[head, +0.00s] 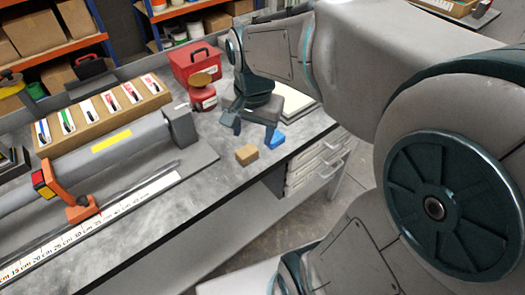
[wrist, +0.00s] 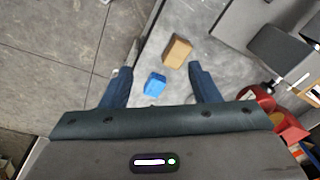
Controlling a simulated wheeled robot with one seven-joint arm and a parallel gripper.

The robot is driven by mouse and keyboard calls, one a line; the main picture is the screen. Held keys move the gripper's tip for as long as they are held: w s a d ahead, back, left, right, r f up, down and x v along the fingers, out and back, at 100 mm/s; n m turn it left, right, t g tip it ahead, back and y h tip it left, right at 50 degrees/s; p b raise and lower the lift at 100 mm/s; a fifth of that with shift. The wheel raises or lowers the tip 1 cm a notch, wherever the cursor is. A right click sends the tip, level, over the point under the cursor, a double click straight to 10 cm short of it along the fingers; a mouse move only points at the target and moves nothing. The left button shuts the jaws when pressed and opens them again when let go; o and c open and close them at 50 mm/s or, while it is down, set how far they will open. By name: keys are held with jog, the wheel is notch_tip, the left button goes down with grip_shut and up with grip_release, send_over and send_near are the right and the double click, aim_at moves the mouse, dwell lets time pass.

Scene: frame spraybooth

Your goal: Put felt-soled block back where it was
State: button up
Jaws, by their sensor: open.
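A tan block (head: 246,155) lies on the grey bench top near its front edge. A small blue block (head: 277,141) lies just to its right, close to the bench edge. I cannot tell which one has a felt sole; their undersides are hidden. My gripper (head: 250,126) is open and empty above the bench, just behind the two blocks in the head view. In the wrist view, the blue block (wrist: 155,84) shows between the open fingers and the tan block (wrist: 177,51) shows a little beyond it. Neither block is held.
A red box (head: 197,62) and a red tin (head: 203,98) with a round brown top stand behind my gripper. A long grey bar on a ruler-edged base (head: 100,225) fills the left of the bench. Bare bench lies left of the tan block. Drawers (head: 315,165) sit below right.

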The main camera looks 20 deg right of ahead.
jog(key=s+f+n+t, duration=0.1)
jog(key=s+f+n, duration=0.1)
jog(key=s+n, duration=0.5)
jog(key=shift+s+n+t, duration=0.25)
jog(key=shift+n+t, duration=0.15)
jog(key=shift+n, duration=0.1)
jog(key=shift+d, duration=0.15)
dwell(0.4)
